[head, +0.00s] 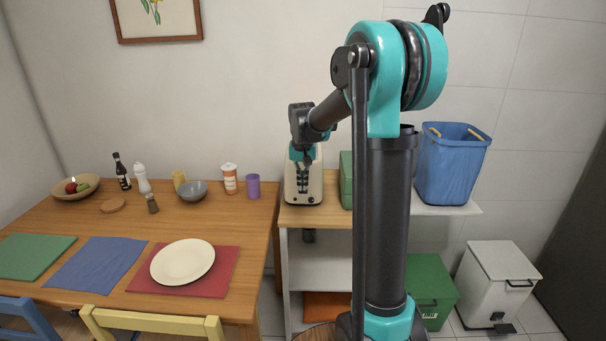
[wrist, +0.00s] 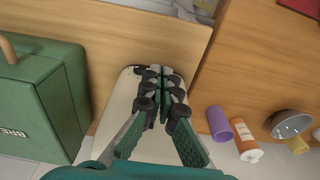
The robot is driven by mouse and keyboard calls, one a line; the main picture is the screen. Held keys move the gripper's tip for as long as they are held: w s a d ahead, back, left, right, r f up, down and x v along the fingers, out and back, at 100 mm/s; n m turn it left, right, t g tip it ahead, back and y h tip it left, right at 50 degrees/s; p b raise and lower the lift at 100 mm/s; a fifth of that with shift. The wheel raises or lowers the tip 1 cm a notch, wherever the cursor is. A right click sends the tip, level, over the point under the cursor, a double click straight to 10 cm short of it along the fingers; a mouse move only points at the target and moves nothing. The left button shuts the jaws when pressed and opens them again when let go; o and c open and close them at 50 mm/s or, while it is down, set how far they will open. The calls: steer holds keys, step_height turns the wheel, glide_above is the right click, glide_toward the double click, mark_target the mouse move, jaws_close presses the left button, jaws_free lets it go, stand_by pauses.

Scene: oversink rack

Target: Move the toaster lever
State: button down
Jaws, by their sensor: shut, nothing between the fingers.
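The cream toaster (head: 303,190) stands on the wooden-topped shelf unit, right of the dining table. My gripper (head: 304,191) is in front of it in the head view and hides much of its front face. In the wrist view the toaster's pale body (wrist: 122,100) lies behind and below my gripper (wrist: 161,74). The fingers are shut with nothing between them, close to the toaster's end. I cannot tell whether they touch it. The lever is hidden or too small to make out in both views.
A green metal box (wrist: 40,100) stands beside the toaster; it also shows in the head view (head: 346,180). A blue bin (head: 452,165) stands right of my arm.

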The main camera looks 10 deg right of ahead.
step_height(320, 180, up, 11)
steer(key=s, duration=0.1)
steer(key=shift+a+r, duration=0.15)
steer(key=shift+r, duration=0.05)
steer(key=shift+s, duration=0.1)
